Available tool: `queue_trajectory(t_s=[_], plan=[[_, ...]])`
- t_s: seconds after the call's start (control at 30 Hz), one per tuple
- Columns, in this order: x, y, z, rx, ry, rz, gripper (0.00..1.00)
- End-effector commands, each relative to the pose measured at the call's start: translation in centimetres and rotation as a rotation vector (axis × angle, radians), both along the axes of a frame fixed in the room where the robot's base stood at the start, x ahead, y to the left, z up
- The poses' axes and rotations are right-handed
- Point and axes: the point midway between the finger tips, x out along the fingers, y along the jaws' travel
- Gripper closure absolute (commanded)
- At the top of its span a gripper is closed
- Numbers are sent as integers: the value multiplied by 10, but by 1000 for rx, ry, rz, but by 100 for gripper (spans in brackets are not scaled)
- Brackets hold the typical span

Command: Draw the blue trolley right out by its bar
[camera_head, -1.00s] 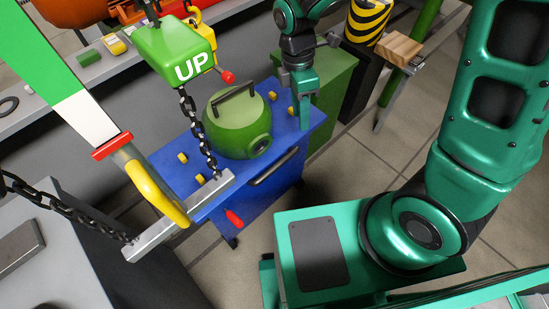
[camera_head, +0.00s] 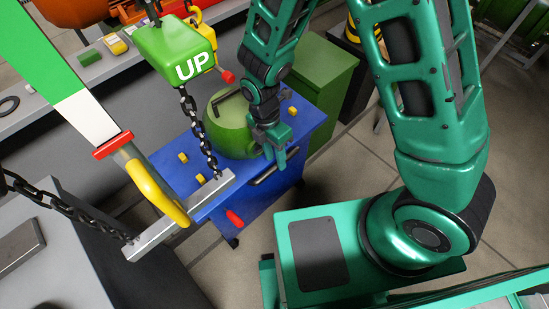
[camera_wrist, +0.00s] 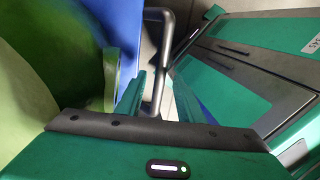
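The blue trolley (camera_head: 262,206) stands in the middle of the head view, with a green rounded casing (camera_head: 228,135) on its top. Its dark bar (camera_head: 262,179) runs along the near side; my arm hides part of the bar's far end. My gripper (camera_head: 275,157) points down at that far end. In the wrist view the bar (camera_wrist: 158,75) shows between my two teal fingers, which stand apart on either side of it. I see no finger closed on the bar.
A green hoist box marked UP (camera_head: 176,52) hangs on a chain at the left, above a grey beam (camera_head: 180,217). A green cabinet (camera_head: 325,75) stands right behind the trolley. Floor is clear between trolley and my base.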

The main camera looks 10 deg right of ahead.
Motion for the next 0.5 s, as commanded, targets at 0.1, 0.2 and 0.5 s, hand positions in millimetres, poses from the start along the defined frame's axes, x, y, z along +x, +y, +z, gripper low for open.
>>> queue_trajectory(t_s=[0.1,0.2,0.5], plan=[[-2,-1,-11,-1,1,0,66],[-3,-2,-16,-1,1,0,66],[-3,-2,-17,0,0,-1,66]])
